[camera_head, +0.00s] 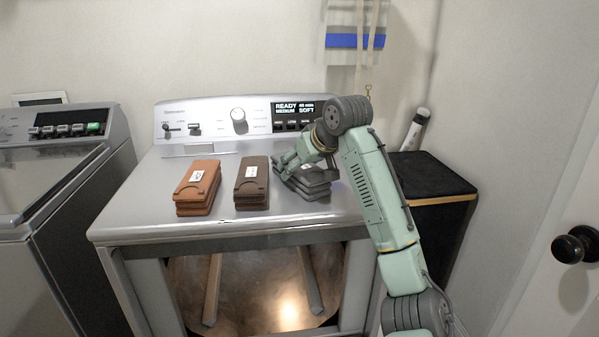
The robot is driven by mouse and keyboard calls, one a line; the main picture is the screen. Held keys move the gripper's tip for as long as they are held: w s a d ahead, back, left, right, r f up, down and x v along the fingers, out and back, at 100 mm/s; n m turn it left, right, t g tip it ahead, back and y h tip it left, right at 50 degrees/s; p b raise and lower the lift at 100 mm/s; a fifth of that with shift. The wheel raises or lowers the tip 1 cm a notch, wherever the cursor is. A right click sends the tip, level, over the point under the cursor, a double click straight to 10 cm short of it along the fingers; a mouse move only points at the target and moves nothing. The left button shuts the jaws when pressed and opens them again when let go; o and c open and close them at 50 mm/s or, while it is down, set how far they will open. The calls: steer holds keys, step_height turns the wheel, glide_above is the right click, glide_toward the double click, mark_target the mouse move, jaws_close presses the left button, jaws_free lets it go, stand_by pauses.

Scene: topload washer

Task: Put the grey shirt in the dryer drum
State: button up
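The grey shirt (314,188) is a dark grey folded bundle on the right of the dryer's top, partly hidden by my arm. My gripper (285,172) is at the bundle's left end, low and close to it. I cannot tell whether it touches the shirt or whether its fingers are open or shut. The dryer drum (262,285) shows through the open front of the dryer, below the top, with a metallic inside and vanes. My arm comes in from the lower right, in front of the opening's right edge.
An orange folded bundle (197,188) and a brown folded bundle (252,184) lie left of the grey shirt. The control panel (225,122) stands behind them. A washer (60,200) is at left, a black-topped cabinet (432,176) at right. The front left of the dryer's top is clear.

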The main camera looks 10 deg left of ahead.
step_height(320, 180, up, 10)
steer(key=shift+f+b, duration=0.1)
steer(key=shift+b, duration=0.3)
steer(key=shift+s, duration=0.1)
steer(key=shift+s+d, duration=0.1)
steer(key=shift+s, duration=0.05)
